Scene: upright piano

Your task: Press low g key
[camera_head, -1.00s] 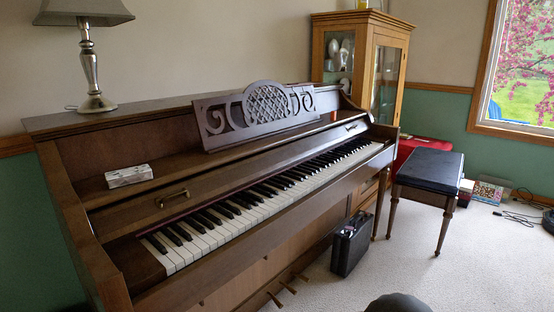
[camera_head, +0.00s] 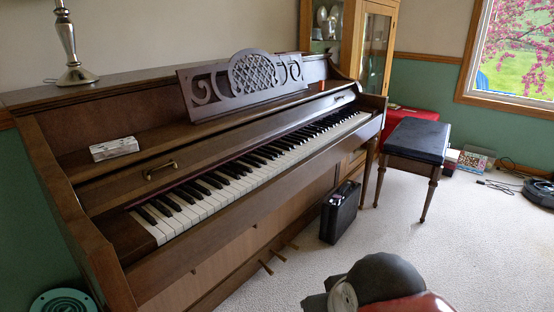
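The upright piano (camera_head: 230,115) is brown wood and stands along the wall, its keyboard running from lower left to upper right. The row of white and black keys (camera_head: 240,178) is uncovered. The low-end keys (camera_head: 150,224) are at the near left end of the keyboard. I cannot single out the low g key at this size. Part of my own arm shows at the bottom right of the picture, apart from the keys. My gripper's fingers are not in view.
A black case (camera_head: 340,213) stands on the carpet in front of the piano, near the pedals (camera_head: 278,255). A black-topped bench (camera_head: 417,141) stands to the right. A small box (camera_head: 114,149) and a lamp (camera_head: 69,45) rest on the piano. Open carpet (camera_head: 450,230) lies at right.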

